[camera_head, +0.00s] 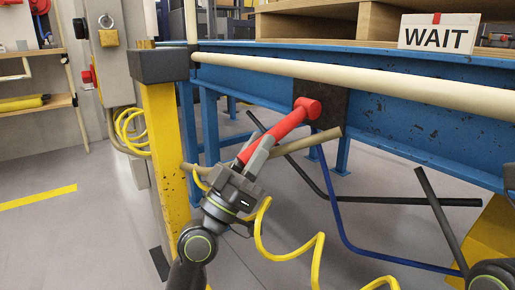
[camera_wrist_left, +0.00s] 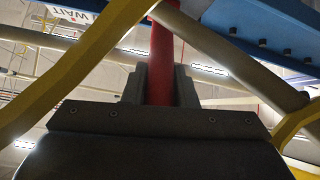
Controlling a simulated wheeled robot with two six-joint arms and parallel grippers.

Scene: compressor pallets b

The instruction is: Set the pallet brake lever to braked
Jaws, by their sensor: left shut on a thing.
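The red brake lever (camera_head: 282,127) is mounted on a dark plate (camera_head: 322,104) on the side of the blue conveyor frame. It slants down and to the left from its round pivot. My left gripper (camera_head: 255,157) is shut on the lever's lower end. In the left wrist view the red lever (camera_wrist_left: 161,62) stands between the two dark fingers of my gripper (camera_wrist_left: 160,85). The lever's tip is hidden by the gripper. My right gripper is not seen; only part of a dark joint of mine shows at the lower right corner.
A beige rail (camera_head: 350,84) runs along the blue frame (camera_head: 410,140) above the lever. A yellow post (camera_head: 165,150) stands close left of my gripper. A coiled yellow hose (camera_head: 290,250) and dark bars (camera_head: 440,215) are below. A WAIT sign (camera_head: 438,37) stands above, beside wooden pallets (camera_head: 330,28).

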